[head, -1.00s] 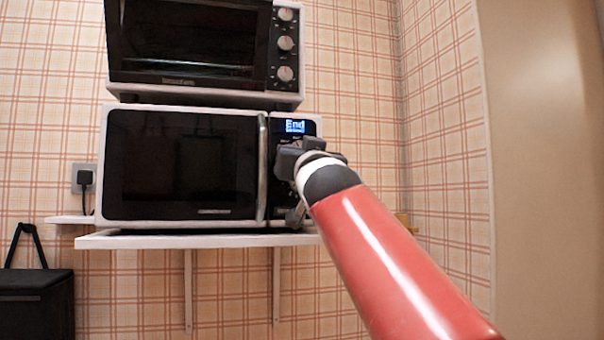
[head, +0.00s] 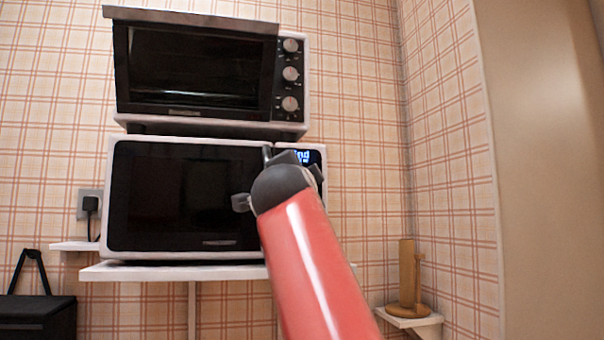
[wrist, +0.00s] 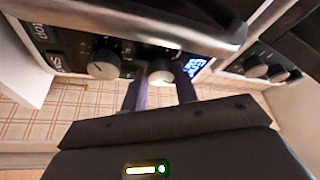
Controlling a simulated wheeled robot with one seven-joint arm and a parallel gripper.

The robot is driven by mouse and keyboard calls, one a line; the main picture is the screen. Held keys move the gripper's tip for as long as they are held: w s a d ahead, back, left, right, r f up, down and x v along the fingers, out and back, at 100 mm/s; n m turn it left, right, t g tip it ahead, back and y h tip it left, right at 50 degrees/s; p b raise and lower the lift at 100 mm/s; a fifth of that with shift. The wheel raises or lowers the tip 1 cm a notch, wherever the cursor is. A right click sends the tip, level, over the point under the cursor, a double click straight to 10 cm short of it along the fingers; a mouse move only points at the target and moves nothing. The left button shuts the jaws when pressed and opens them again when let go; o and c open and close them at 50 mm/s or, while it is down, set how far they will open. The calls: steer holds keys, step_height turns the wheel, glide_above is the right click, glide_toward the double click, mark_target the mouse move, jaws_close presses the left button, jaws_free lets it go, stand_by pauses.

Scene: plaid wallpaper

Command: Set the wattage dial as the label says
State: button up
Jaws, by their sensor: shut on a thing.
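The white microwave with a black door (head: 180,200) stands on a wall shelf. My arm hides most of its control panel in the head view; part of the lit blue display (head: 303,157) shows. In the wrist view the panel has two pale round dials. My gripper (wrist: 160,80) has its fingers on either side of the dial nearer the display (wrist: 161,67) and is shut on it. The other dial (wrist: 103,65) is free, beside white lettering. I cannot read which dial is the wattage one, its pointer setting, or any label giving the wattage.
A silver door handle (wrist: 140,20) runs close along the panel. A toaster oven (head: 205,125) with several knobs sits on the microwave. A wooden holder (head: 407,285) stands on a small shelf at right. A black bag (head: 35,315) is at lower left.

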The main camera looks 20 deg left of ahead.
steer(key=m+g+p, duration=0.1)
steer(key=m+p, duration=0.2)
steer(key=m, duration=0.1)
steer(key=r+m+g+p, duration=0.1)
steer(key=m+g+p, duration=0.1)
steer(key=m+p, duration=0.1)
steer(key=m+g+h+p, duration=0.1)
steer(key=m+p, duration=0.2)
steer(key=m, duration=0.2)
steer(key=shift+r+g, duration=0.15)
steer(key=shift+g, duration=0.15)
stand_by(0.4)
steer(key=o, duration=1)
steer(key=shift+c, duration=0.2)
steer(key=b+v, duration=0.2)
steer(key=v, duration=0.5)
steer(key=shift+s, duration=0.35)
steer(key=shift+d, duration=0.2)
